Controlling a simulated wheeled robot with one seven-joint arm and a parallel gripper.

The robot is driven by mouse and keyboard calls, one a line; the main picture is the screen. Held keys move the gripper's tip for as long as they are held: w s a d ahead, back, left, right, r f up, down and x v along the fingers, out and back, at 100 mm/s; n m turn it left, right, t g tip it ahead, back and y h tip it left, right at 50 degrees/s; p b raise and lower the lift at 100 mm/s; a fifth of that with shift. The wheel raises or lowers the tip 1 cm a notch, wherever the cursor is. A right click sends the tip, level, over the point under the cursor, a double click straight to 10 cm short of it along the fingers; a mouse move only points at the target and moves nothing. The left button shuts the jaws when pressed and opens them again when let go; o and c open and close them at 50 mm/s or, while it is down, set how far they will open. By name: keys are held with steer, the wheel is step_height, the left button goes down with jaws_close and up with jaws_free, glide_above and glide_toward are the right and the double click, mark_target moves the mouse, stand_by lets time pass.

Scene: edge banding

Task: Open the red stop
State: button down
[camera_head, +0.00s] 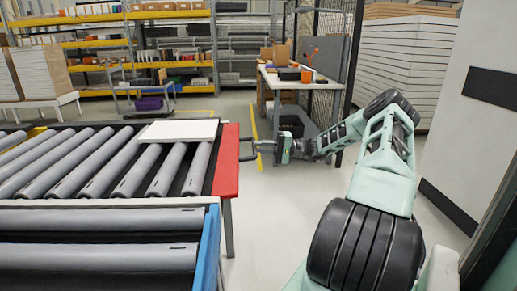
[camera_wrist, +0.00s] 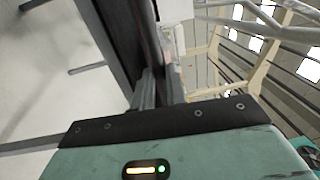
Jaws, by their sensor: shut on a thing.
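The red stop (camera_head: 227,165) is a flat red bar across the right end of the roller conveyor. A dark handle (camera_head: 246,141) juts out from its right side. My gripper (camera_head: 261,147) is at the handle, right of the bar, and its fingers are shut on the handle. In the wrist view the fingers (camera_wrist: 160,88) are close together, and the part between them is mostly hidden. A white panel (camera_head: 178,131) lies flat on the rollers, left of the red stop.
The roller conveyor (camera_head: 100,203) fills the left side, with a blue-edged section in front. A workbench (camera_head: 290,80) with boxes and a mesh fence stands behind my arm. Stacked white panels (camera_head: 405,65) stand at the back right.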

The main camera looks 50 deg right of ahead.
steer(key=shift+f+b, duration=0.7)
steer(key=shift+f, duration=0.6)
steer(key=c, duration=1.4)
jaws_free()
steer(key=b+v, duration=0.1)
steer(key=v, duration=1.6)
steer(key=shift+s+f+b, duration=0.2)
steer(key=shift+b, duration=0.2)
